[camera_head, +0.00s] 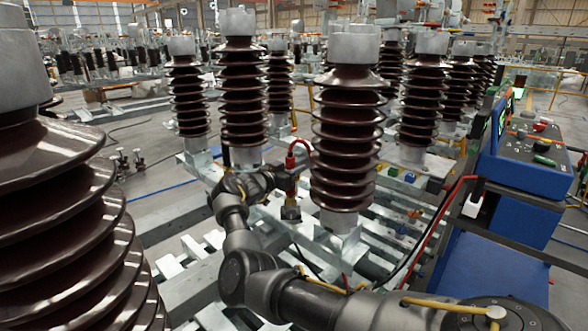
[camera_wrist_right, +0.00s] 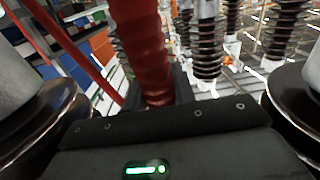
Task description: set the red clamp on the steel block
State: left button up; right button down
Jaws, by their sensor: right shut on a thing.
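The red clamp (camera_head: 291,161) is held upright in my right gripper (camera_head: 287,182), between two brown ribbed insulators in the head view. A red cable loops from its top to the right. In the right wrist view, the red clamp (camera_wrist_right: 146,50) rises large between the dark fingers of my right gripper (camera_wrist_right: 158,92), which is shut on it. Grey metal blocks sit at the insulators' feet, one under the nearest middle insulator (camera_head: 334,243); I cannot tell which is the steel block. The clamp is apart from this one. My left gripper is not in view.
A large ribbed insulator (camera_head: 60,220) fills the left foreground. The middle insulator (camera_head: 350,130) stands close right of my right gripper. A blue control console (camera_head: 525,150) is at right, with a red cable (camera_head: 440,215) beside it. Slatted metal frames lie below.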

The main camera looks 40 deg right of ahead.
jog(key=shift+f, duration=0.1)
jog(key=c, duration=1.1)
grip_release()
jog(key=shift+c, duration=0.2)
jog(key=shift+o, duration=0.4)
jog(key=shift+f, duration=0.1)
jog(key=r+n+t+p, duration=0.1)
jog(key=r+t+p, duration=0.1)
jog(key=r+p, duration=0.1)
jog(key=s+a+r+n+t+y+p, duration=0.1)
jog(key=r+t+p, duration=0.1)
jog(key=r, duration=0.2)
jog(key=a+r+n+t+p, duration=0.1)
jog(key=r+p, duration=0.2)
jog(key=shift+s+a+r+n+t+y+p, duration=0.1)
jog(key=shift+s+r+n+t+y+p, duration=0.05)
jog(key=shift+r+n+t+y+p, duration=0.2)
jog(key=s+a+n+t+y+p, duration=0.3)
jog(key=s+a+y, duration=0.1)
jog(key=a, duration=0.5)
jog(key=s+a+n+t+y+p, duration=0.3)
jog(key=s+a+n+t+y, duration=0.1)
jog(key=a, duration=0.5)
jog(key=s+a+n+t+y+p, duration=0.3)
jog(key=s+a+n+y, duration=0.1)
jog(key=a, duration=0.5)
jog(key=shift+s+r+y, duration=0.15)
jog(key=shift+s+y, duration=0.35)
jog(key=shift+y, duration=0.25)
